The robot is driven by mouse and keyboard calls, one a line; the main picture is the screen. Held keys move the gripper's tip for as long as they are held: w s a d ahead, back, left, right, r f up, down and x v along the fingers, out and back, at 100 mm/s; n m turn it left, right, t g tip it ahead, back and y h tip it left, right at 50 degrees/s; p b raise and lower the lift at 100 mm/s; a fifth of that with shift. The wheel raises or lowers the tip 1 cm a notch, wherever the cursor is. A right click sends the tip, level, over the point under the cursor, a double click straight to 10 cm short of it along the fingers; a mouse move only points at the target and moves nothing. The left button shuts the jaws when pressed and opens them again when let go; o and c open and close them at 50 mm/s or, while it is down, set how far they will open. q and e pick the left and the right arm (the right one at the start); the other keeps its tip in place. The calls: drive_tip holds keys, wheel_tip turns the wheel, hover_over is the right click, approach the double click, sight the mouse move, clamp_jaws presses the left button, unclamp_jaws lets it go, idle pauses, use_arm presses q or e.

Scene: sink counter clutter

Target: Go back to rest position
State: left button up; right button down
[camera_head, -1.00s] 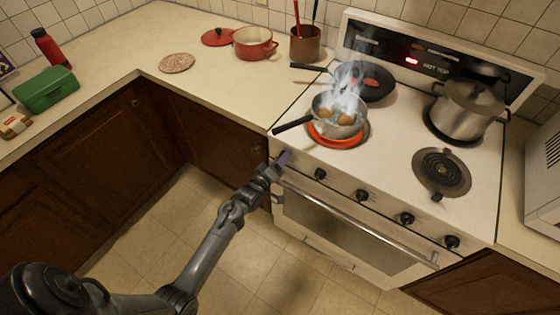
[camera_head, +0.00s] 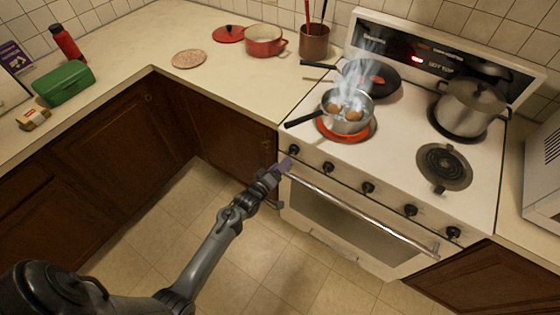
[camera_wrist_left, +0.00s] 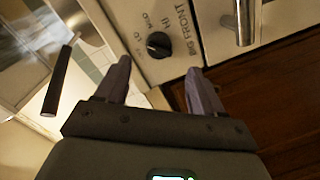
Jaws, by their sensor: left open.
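My left gripper (camera_head: 284,163) is at the front left corner of the stove (camera_head: 400,150), just below the leftmost knob. It also shows in the left wrist view (camera_wrist_left: 162,80), with its two fingers apart and nothing between them. A black stove knob (camera_wrist_left: 158,45) with "BIG FRONT" lettering beside it lies beyond the fingertips in that view. Whether a finger touches the stove front I cannot tell. My right gripper is not in view.
A steaming pan with brown eggs (camera_head: 347,113) sits on a glowing red burner (camera_head: 346,136), its handle pointing left. A steel pot (camera_head: 468,105) and dark skillet (camera_head: 385,78) stand behind. The oven handle (camera_head: 365,215) sticks out in front. The floor (camera_head: 240,260) is clear.

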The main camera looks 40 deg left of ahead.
use_arm(q)
drive_tip(key=shift+s, duration=0.5)
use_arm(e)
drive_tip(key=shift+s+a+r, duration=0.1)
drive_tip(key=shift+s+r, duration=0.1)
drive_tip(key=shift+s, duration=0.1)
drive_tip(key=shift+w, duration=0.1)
